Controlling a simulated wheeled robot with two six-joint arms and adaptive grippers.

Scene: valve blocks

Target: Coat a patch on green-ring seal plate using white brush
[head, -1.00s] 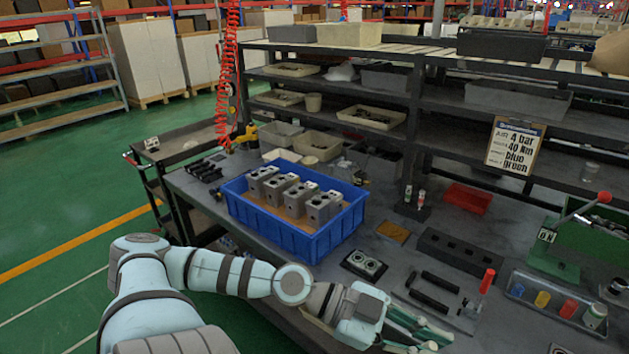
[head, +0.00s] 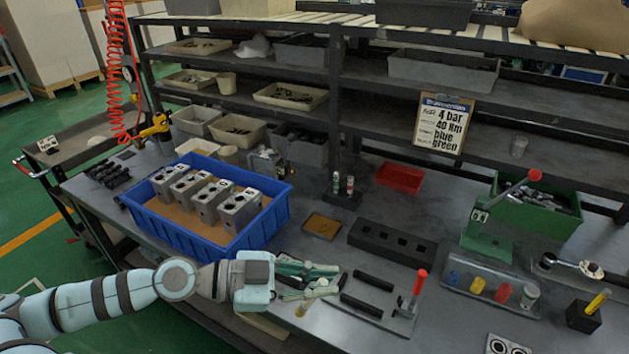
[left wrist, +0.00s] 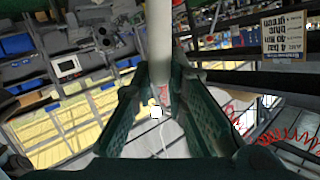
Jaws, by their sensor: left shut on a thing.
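My left gripper (head: 330,280) reaches over the front edge of the workbench, right of the blue crate. It is shut on a slim white shaft (left wrist: 160,45), which stands between the fingers in the left wrist view and looks like the white brush. In the head view a small pale yellowish end (head: 304,308) shows below the fingers; I cannot tell whether it is the bristles. My right gripper is not in view.
The blue crate (head: 232,251) holds several grey valve blocks. A black slotted block (head: 392,243), a tray with a red-handled tool (head: 419,283) and a tray of coloured pots (head: 489,289) stand on the bench. A clipboard (head: 443,124) hangs on the shelf.

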